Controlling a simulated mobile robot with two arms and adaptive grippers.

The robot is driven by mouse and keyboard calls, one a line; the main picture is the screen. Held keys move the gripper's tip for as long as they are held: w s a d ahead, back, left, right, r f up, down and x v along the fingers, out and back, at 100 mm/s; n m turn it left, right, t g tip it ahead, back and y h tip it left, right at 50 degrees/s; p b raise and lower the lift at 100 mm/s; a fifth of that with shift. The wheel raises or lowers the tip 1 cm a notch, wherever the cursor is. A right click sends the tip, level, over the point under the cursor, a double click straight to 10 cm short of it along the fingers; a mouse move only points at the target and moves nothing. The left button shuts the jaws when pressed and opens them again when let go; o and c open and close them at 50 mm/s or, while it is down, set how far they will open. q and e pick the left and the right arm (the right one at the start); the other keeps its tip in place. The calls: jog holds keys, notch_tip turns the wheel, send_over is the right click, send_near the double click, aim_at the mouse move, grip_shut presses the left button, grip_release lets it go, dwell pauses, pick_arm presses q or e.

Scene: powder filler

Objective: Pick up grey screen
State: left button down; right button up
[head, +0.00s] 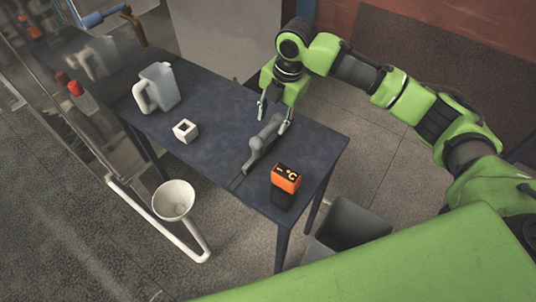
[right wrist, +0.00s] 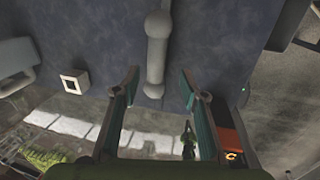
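A long grey piece with rounded knobs (head: 263,143) lies on the dark blue table (head: 215,110); it is the thing that best fits the grey screen, though it does not look like a flat screen. My right gripper (head: 273,117) is open and points down over the piece's far part. In the right wrist view the grey piece (right wrist: 156,48) runs down between the two spread fingers (right wrist: 160,87), with a gap on each side. I cannot tell how high the fingertips are above the table. My left gripper is not in view.
An orange and black block (head: 286,180) stands near the table's right front corner. A white cube with a square hole (head: 185,131) and a grey jug (head: 160,87) stand to the left. A white funnel (head: 174,200) is at the table's front; a grey bin (head: 352,222) is right.

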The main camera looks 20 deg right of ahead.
aim_at(270, 127)
jog(key=f, duration=0.1)
jog(key=w+f+p, duration=0.1)
jog(key=f, duration=0.1)
jog(key=shift+w+f, duration=0.1)
jog(key=shift+w, duration=0.05)
jog(key=shift+w+a+f+p, duration=0.1)
jog(key=shift+w+f+p, duration=0.1)
jog(key=shift+f+p, duration=0.3)
jog(key=shift+w+f+p, duration=0.15)
jog(key=shift+f, duration=0.55)
jog(key=shift+w+a+f, duration=0.1)
jog(key=shift+w+f, duration=0.05)
jog(key=shift+f, duration=0.6)
grip_shut()
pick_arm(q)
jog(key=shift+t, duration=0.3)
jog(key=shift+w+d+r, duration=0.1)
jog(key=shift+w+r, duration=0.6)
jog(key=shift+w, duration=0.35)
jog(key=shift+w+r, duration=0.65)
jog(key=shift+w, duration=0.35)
pick_arm(e)
jog(key=shift+r, duration=0.1)
